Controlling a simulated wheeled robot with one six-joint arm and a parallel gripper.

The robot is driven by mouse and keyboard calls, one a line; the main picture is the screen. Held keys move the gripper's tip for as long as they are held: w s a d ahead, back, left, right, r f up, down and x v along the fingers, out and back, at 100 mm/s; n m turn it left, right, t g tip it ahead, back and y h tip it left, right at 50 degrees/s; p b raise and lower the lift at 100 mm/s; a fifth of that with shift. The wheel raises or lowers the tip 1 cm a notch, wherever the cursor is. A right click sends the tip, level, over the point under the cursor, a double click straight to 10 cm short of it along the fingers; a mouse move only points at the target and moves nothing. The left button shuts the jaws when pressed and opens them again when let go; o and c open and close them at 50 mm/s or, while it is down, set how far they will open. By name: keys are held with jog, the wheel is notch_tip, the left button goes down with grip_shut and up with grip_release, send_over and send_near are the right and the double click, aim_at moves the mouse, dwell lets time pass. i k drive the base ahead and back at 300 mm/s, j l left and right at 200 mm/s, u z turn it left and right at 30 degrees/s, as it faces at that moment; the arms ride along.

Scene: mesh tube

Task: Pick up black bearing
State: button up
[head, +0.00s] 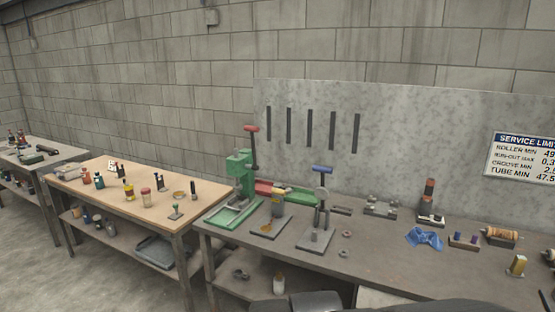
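No object can be told for certain as the black bearing. Two small ring-like parts, an upper ring (347,233) and a lower ring (344,252), lie on the grey workbench (390,262) right of the small press. They look greyish-red, and their exact colour is too small to tell. A dark round part (241,274) sits on the shelf under that bench at its left end. My gripper is not in view; only dark rounded parts, apparently of my own body, show at the bottom edge.
A green press (240,178) and a blue-handled press (320,215) stand at the bench's left. A blue cloth (425,238), a dark block (464,241) and a copper-coloured spool (501,236) lie to the right. A wooden table (150,200) with jars stands left. The bench's front middle is clear.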

aim_at(343, 254)
jog(key=k+j+u, duration=0.15)
jog(key=i+l, duration=0.25)
jog(key=i, duration=0.25)
jog(key=i+l, duration=0.2)
jog(key=i, duration=0.25)
jog(key=i+l, duration=0.25)
jog(key=i, duration=0.25)
